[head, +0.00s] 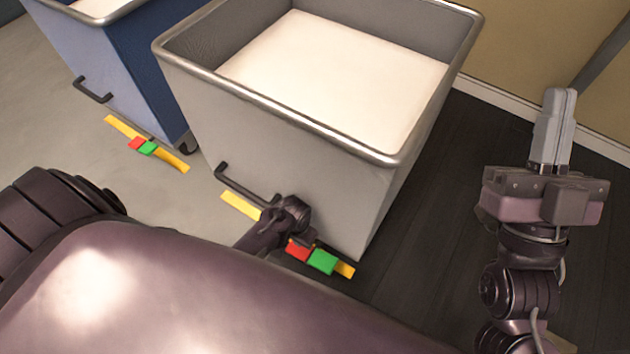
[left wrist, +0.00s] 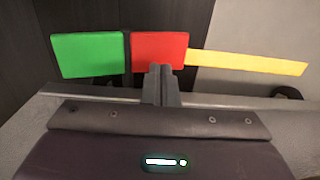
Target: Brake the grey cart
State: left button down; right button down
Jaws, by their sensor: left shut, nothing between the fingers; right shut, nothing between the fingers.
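The grey cart (head: 290,165) stands in the middle of the head view, with a white surface inside its steel rim. Low on its near side is a yellow bar (head: 240,206) with a red pedal (head: 299,250) and a green pedal (head: 322,262). In the left wrist view the green pedal (left wrist: 88,54) is left of the red pedal (left wrist: 158,52). My left gripper (left wrist: 161,70) is shut and empty, its tips overlapping the red pedal's lower edge; I cannot tell whether they touch. In the head view its fingers are hidden. My right gripper (head: 560,95) is shut and empty, right of the cart.
A blue cart (head: 125,65) stands at the left, with its own yellow bar and red and green pedals (head: 142,146). A dark handle (head: 245,187) sticks out from the grey cart's near side. Dark floor (head: 440,220) is clear between the cart and my right arm. A wall is behind.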

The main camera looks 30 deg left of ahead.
pick_arm(q)
jog(key=shift+r+p, duration=0.3)
jog(key=shift+p, duration=0.05)
jog(key=shift+r+p, duration=0.25)
jog(key=shift+p, duration=0.05)
jog(key=shift+r+p, duration=0.25)
jog(key=shift+p, duration=0.05)
jog(key=shift+r+p, duration=0.25)
jog(key=shift+p, duration=0.05)
pick_arm(e)
jog(key=shift+w+a+f+g+h, duration=0.8)
jog(key=shift+f+g, duration=1.4)
jog(key=shift+f, duration=2.1)
jog(key=shift+w+a+f+g+h, duration=0.45)
jog(key=shift+w+f+g+h, duration=0.65)
jog(key=shift+f+g, duration=2.15)
pick_arm(q)
jog(key=shift+r+p, duration=0.25)
jog(key=shift+p, duration=0.05)
jog(key=shift+r+p, duration=0.65)
jog(key=shift+p, duration=0.15)
pick_arm(e)
jog(key=s+d+f+g+h, duration=0.1)
jog(key=s+f+g, duration=0.2)
jog(key=f, duration=0.5)
jog(key=s+f+g+h, duration=0.2)
jog(key=s+f, duration=0.4)
jog(key=f, duration=0.3)
jog(key=shift+d+g, duration=0.35)
jog(key=shift+g, duration=0.3)
